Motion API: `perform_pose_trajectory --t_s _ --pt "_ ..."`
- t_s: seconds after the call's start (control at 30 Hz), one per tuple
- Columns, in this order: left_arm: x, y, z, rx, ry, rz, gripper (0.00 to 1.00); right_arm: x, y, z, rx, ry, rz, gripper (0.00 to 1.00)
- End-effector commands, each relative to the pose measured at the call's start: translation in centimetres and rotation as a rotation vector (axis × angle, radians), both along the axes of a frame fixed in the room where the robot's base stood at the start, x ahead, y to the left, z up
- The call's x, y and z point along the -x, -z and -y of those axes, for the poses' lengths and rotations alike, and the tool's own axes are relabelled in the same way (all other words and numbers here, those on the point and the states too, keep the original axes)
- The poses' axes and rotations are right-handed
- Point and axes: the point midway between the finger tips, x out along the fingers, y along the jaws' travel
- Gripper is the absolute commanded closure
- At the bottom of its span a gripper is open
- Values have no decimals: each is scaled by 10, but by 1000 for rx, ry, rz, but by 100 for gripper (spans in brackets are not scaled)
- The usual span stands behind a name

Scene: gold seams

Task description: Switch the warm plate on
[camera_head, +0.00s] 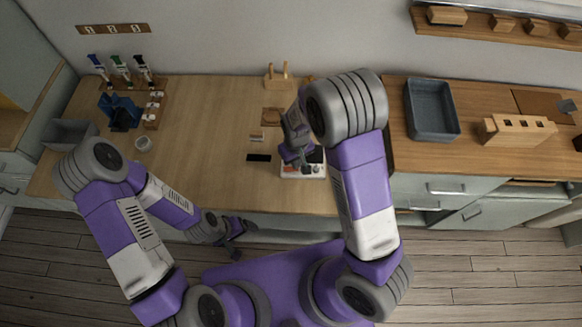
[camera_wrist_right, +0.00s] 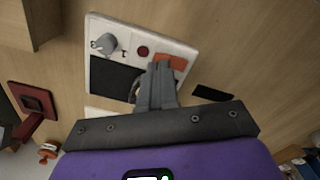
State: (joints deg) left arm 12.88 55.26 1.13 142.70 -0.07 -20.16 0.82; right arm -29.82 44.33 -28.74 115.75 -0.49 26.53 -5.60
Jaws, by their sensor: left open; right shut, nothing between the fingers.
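The warm plate (camera_head: 290,175) is a white unit near the table's front edge. In the right wrist view its white housing (camera_wrist_right: 181,47) carries a dark panel (camera_wrist_right: 115,78), a grey knob (camera_wrist_right: 106,43), a small dark red round part (camera_wrist_right: 143,52) and an orange-red switch (camera_wrist_right: 170,62). My right gripper (camera_wrist_right: 160,68) is shut and empty, with its tips over the unit close beside the switch; I cannot tell if they touch it. It also shows in the head view (camera_head: 297,160), partly hiding the unit. My left gripper (camera_head: 236,243) is open and empty, in front of the table edge.
A black strip (camera_head: 259,158) lies left of the unit. A rack of pens (camera_head: 125,82), a blue holder (camera_head: 120,112) and a grey bin (camera_head: 68,133) stand at the left. A blue-grey tray (camera_head: 432,108) and a wooden block (camera_head: 516,130) are at the right.

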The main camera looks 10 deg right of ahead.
Motion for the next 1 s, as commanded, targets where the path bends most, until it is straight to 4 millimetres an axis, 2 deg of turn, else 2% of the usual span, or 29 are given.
perform_pose_trajectory --t_s 1.0 --pt "0 8 0 0 0 0 12 0 10 0 0 0 0 100"
